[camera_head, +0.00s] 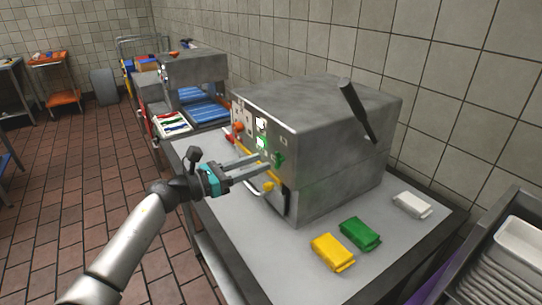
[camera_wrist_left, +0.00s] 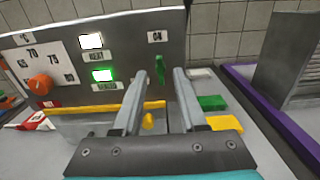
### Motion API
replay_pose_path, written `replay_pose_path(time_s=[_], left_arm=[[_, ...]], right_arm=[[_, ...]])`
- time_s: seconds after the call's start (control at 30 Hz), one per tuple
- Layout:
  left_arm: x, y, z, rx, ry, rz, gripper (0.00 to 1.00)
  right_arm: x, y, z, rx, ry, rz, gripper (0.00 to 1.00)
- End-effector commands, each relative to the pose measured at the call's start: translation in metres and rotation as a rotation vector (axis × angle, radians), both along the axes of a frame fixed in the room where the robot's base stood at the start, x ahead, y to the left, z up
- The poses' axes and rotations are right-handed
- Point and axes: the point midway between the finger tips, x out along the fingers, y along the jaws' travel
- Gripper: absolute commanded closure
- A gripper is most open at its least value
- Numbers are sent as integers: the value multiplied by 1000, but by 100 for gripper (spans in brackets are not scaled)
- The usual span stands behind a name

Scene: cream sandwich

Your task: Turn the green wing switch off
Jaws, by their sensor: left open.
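The green wing switch (camera_head: 279,159) is on the front panel of the grey metal machine (camera_head: 322,95), right of the lit lamps. In the left wrist view the wing switch (camera_wrist_left: 160,67) stands roughly upright, below a small label. My left gripper (camera_head: 267,161) is open and reaches toward the panel with its fingers pointing at the switch. In the left wrist view its fingertips (camera_wrist_left: 160,74) lie on either side of the switch, with gaps showing. I cannot tell how deep the fingers are around it. My right gripper is not in view.
A white lamp (camera_wrist_left: 92,41) and a green lamp (camera_wrist_left: 103,75) are lit, near an orange knob (camera_wrist_left: 40,85). A yellow knob (camera_wrist_left: 148,121) sits below.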

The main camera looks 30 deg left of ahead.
Motion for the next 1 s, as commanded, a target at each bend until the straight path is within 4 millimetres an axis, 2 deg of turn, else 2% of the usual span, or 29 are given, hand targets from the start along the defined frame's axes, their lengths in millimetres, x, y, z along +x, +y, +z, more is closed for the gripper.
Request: replay_pose_path(time_s=[0.1, 0.3, 0.73, 0.77, 1.0], left_arm=[[17, -9, 1, -3, -2, 1, 59], [35, -20, 0, -4, 0, 2, 59], [41, -24, -1, -1, 1, 1, 59], [41, -24, -1, -1, 1, 1, 60], [41, -24, -1, -1, 1, 1, 87]], right_arm=[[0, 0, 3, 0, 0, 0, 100], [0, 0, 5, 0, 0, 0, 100], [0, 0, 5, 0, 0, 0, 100], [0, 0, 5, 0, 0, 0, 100], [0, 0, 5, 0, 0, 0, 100]])
